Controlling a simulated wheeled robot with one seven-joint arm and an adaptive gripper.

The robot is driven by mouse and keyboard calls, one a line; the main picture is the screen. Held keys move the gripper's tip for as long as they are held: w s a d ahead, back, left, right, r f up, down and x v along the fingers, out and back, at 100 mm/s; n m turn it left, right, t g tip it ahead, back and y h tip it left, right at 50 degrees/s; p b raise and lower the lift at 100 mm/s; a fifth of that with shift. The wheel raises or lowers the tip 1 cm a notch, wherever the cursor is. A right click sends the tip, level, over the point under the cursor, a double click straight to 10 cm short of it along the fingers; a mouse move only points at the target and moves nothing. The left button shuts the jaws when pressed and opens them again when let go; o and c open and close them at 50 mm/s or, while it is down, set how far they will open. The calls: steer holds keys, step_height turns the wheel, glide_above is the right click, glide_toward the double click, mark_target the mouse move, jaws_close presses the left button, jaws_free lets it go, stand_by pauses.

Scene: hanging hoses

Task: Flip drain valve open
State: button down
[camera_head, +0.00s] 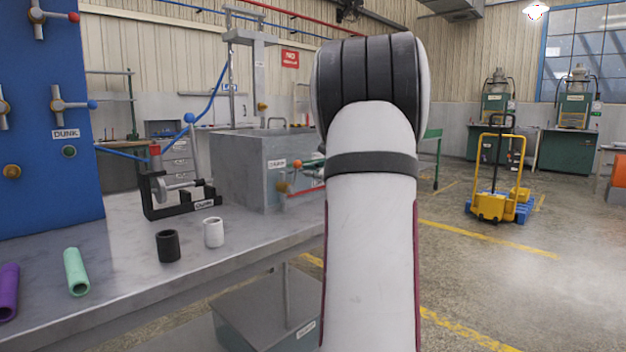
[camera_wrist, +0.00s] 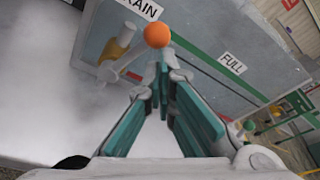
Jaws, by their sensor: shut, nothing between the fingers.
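The drain valve sits on the grey tank (camera_head: 262,160). Its brass body (camera_wrist: 117,45) and a lever ending in an orange ball (camera_wrist: 157,35) show in the wrist view, beside a partly cut-off label (camera_wrist: 140,8) reading "RAIN". In the head view the orange ball (camera_head: 297,164) stands above and right of the brass body (camera_head: 282,187). My gripper (camera_wrist: 160,75) is shut and empty, its teal-padded fingertips close to the ball in the picture. I cannot tell whether they touch.
A "FULL" label (camera_wrist: 232,62) and green strip are on the tank face. The grey bench (camera_head: 135,260) holds a black cup (camera_head: 168,246), a white cup (camera_head: 213,232) and a black clamp fixture (camera_head: 180,195). Open floor lies right, with a yellow trolley (camera_head: 491,205).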

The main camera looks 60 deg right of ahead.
steer(key=shift+w+a+r, duration=0.15)
steer(key=shift+a+r, duration=0.1)
steer(key=shift+a, duration=0.3)
stand_by(0.7)
